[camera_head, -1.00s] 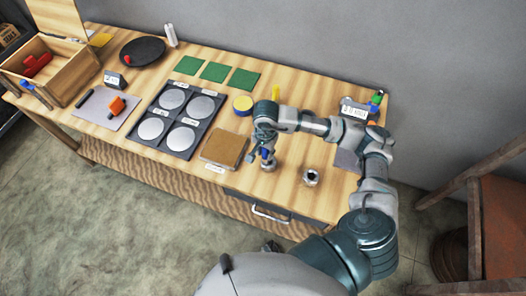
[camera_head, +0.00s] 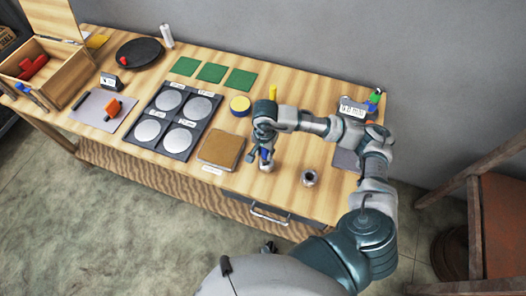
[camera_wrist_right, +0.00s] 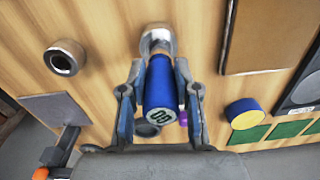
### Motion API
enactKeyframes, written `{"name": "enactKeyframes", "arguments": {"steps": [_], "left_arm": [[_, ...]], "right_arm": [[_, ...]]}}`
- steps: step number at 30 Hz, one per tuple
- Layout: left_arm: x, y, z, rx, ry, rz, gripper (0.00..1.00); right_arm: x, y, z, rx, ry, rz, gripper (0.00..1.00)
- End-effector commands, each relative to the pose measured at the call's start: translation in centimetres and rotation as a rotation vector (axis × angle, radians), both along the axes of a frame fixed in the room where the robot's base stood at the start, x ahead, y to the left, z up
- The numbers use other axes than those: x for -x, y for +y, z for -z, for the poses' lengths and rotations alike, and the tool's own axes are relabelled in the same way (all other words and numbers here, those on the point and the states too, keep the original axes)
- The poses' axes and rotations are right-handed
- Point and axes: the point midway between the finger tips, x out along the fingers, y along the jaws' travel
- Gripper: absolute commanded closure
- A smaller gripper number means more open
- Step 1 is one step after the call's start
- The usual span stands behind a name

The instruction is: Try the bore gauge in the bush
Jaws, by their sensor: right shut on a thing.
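My right gripper (camera_wrist_right: 160,98) is shut on the blue bore gauge (camera_wrist_right: 160,84), whose pale end marking faces the wrist camera. In the head view the gauge (camera_head: 266,154) hangs below my right gripper (camera_head: 262,158). Its far end meets a silver metal ring, seemingly a bush (camera_wrist_right: 157,40), which also shows in the head view (camera_head: 267,166). I cannot tell how far the gauge sits in it. Another silver bush (camera_wrist_right: 65,58) with a dark open bore stands apart on the table, right of the gripper in the head view (camera_head: 309,177).
A brown board (camera_head: 220,147) lies just left of the gripper. A yellow-and-blue round piece (camera_head: 240,106) and green squares (camera_head: 211,73) are behind. A dark tray (camera_head: 158,103) with silver discs lies further left. A grey plate (camera_head: 346,158) is at right.

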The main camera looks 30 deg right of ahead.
Motion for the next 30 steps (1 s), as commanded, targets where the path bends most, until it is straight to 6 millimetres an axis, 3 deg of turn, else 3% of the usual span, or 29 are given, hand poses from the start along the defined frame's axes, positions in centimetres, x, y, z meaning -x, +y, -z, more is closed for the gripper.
{"name": "enactKeyframes", "arguments": {"steps": [30], "left_arm": [[0.05, 0.05, 0.36, 0.0, 0.002, 0.0, 0.6]], "right_arm": [[-0.02, -0.06, 0.41, 0.002, 0.001, 0.001, 1.0]]}}
